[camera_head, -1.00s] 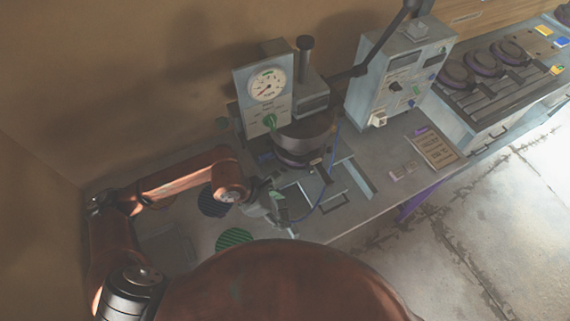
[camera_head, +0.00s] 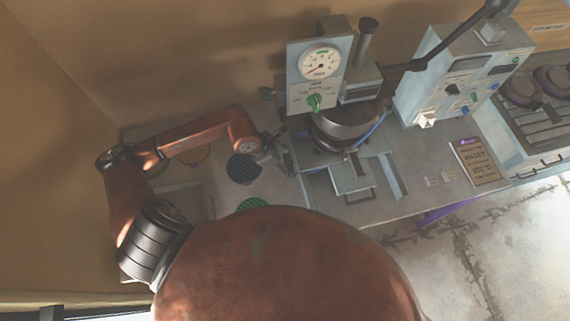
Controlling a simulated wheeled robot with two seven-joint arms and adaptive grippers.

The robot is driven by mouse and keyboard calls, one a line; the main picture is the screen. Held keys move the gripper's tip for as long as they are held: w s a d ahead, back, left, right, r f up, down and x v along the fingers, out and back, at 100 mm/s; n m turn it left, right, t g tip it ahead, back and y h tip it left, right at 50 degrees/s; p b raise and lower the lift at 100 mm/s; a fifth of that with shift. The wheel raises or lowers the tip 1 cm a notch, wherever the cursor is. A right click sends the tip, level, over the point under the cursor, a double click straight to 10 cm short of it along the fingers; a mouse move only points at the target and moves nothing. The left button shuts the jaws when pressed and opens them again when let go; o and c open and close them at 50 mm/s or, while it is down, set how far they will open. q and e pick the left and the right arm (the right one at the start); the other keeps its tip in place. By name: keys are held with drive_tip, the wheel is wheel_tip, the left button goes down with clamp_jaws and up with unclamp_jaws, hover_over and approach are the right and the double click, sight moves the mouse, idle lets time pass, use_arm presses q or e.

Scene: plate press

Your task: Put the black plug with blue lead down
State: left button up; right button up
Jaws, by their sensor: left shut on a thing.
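My left gripper (camera_head: 272,153) is low over the bench, just left of the press (camera_head: 345,125) and beside a dark striped disc (camera_head: 243,168). It is shut on the black plug, which is too small and too covered by the fingers to make out clearly. Part of the blue lead (camera_head: 373,131) shows at the right side of the press's round head. The rest of the lead's run is hard to follow. My right gripper is out of view.
A green striped disc (camera_head: 252,204) and an orange striped disc (camera_head: 196,154) lie on the bench (camera_head: 405,203). A gauge panel (camera_head: 318,75) and a grey control box (camera_head: 455,80) stand at the back. A brown sign (camera_head: 475,162) lies at the right.

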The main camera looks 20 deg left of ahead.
sight(285, 165)
use_arm(q)
drive_tip(key=shift+w+a+f, duration=0.35)
drive_tip(key=shift+a+f, duration=0.2)
drive_tip(key=shift+f, duration=0.2)
wheel_tip(285, 165, down, 4)
drive_tip(key=shift+w+a+r, duration=0.1)
drive_tip(key=shift+a+r, duration=0.05)
drive_tip(key=shift+r, duration=0.1)
drive_tip(key=o, duration=1.2)
drive_tip(key=shift+r, duration=0.1)
drive_tip(key=v, duration=1.2)
